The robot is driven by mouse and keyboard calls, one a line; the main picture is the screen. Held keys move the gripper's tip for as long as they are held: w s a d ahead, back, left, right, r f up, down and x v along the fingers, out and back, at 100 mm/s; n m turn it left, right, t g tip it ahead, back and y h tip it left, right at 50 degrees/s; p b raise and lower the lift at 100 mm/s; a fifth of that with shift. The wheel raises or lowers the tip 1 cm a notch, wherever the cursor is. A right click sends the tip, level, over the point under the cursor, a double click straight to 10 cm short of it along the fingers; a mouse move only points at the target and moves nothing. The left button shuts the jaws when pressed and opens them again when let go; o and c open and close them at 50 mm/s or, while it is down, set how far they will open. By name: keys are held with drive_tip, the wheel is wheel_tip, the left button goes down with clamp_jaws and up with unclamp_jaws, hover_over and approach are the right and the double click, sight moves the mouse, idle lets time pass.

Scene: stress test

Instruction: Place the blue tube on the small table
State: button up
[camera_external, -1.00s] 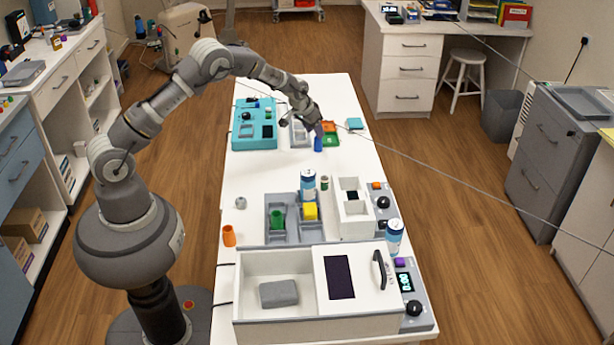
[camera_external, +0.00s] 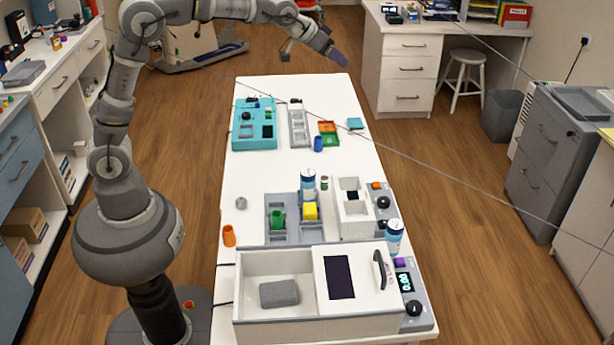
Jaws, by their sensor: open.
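The blue tube (camera_external: 318,144) is a short blue cylinder standing upright at the far part of the long white table (camera_external: 345,165). My gripper (camera_external: 340,57) is raised well above and beyond the far end of the table, tilted down to the right. It is open and apart from the tube. Its purplish tip is small, and its finger gap is hard to see. Which surface counts as the small table is unclear.
A teal box (camera_external: 254,124) and a grey rack (camera_external: 299,127) stand left of the tube. A blue-white bottle (camera_external: 308,185) stands nearer. The table's middle is largely clear. A white stool (camera_external: 463,80) stands beyond.

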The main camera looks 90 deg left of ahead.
drive_tip(key=s+d+r+t, duration=0.1)
drive_tip(key=s+d+r, duration=0.1)
drive_tip(key=r, duration=0.3)
drive_tip(key=s+d+r+m+t, duration=0.1)
drive_tip(key=s+d+r, duration=0.1)
drive_tip(key=d+r, duration=0.3)
drive_tip(key=s+d+r+m+t+h, duration=0.1)
drive_tip(key=s+d+r, duration=0.1)
drive_tip(key=d+r, duration=0.2)
wheel_tip(320, 180, up, 3)
drive_tip(key=shift+d+r, duration=0.2)
drive_tip(key=s+d+r+m+t, duration=0.1)
drive_tip(key=s+d+r, duration=0.2)
drive_tip(key=s+r, duration=0.1)
drive_tip(key=s+d+r+t+h, duration=0.1)
drive_tip(key=s+d+r, duration=0.2)
drive_tip(key=s+r, duration=0.2)
drive_tip(key=s+d+r+m+t+h, duration=0.1)
drive_tip(key=s+d+r, duration=0.2)
drive_tip(key=s+r, duration=0.1)
drive_tip(key=shift+s+d+r+m+t, duration=0.2)
drive_tip(key=shift+d+r+m+t, duration=0.15)
drive_tip(key=shift+r, duration=0.25)
drive_tip(key=shift+c, duration=0.5)
drive_tip(key=shift+w, duration=0.1)
